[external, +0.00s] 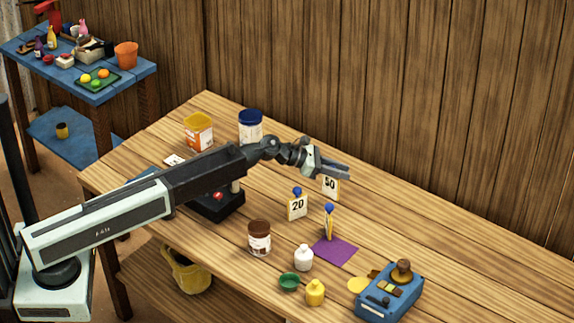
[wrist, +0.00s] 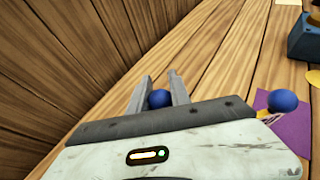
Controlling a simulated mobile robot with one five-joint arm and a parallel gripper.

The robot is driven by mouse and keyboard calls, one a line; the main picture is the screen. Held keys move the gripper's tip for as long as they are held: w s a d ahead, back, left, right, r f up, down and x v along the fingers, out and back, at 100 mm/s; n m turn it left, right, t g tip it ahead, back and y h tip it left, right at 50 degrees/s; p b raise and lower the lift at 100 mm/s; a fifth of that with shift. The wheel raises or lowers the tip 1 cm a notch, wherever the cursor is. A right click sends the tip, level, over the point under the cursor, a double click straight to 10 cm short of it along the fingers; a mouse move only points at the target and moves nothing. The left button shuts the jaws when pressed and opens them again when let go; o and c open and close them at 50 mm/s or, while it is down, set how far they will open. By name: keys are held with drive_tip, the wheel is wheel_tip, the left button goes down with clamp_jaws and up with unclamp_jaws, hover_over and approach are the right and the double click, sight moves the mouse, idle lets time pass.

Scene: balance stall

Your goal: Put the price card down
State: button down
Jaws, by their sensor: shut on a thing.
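A white price card marked 50 (external: 330,187) hangs below my gripper (external: 338,172) in the external view, upright and partly covered at its top. My gripper is shut on its blue knob (wrist: 160,98), which shows between the two fingers (wrist: 160,92) in the wrist view. I cannot tell whether the card's bottom touches the wooden table (external: 430,230). A card marked 20 (external: 297,207) with a blue knob stands to its left. Another blue-knobbed card (external: 329,222) stands edge-on at the purple mat (external: 336,251); a blue knob by the mat shows in the wrist view (wrist: 282,101).
A brown-lidded jar (external: 259,239), white bottle (external: 303,258), green bowl (external: 289,282) and yellow bottle (external: 315,292) stand toward the front. A blue box (external: 390,293) stands front right. Blue-lidded (external: 251,127) and yellow-topped (external: 198,132) containers stand behind my arm. The table's right is clear.

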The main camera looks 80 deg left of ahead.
wheel_tip(320, 180, up, 8)
drive_tip(key=f+p, duration=0.1)
drive_tip(key=p, duration=0.5)
drive_tip(key=w+d+m+g+h, duration=0.1)
drive_tip(key=w+d+m+h, duration=0.15)
drive_tip(key=d, duration=1.05)
drive_tip(key=w+d+m+h, duration=0.15)
drive_tip(key=w+d, duration=0.25)
drive_tip(key=d, duration=0.8)
wheel_tip(320, 180, down, 10)
drive_tip(key=b, duration=1)
drive_tip(key=shift+w+n, duration=0.2)
drive_tip(key=shift+n, duration=0.1)
drive_tip(key=c, duration=1.2)
unclamp_jaws()
drive_tip(key=shift+a+r, duration=0.1)
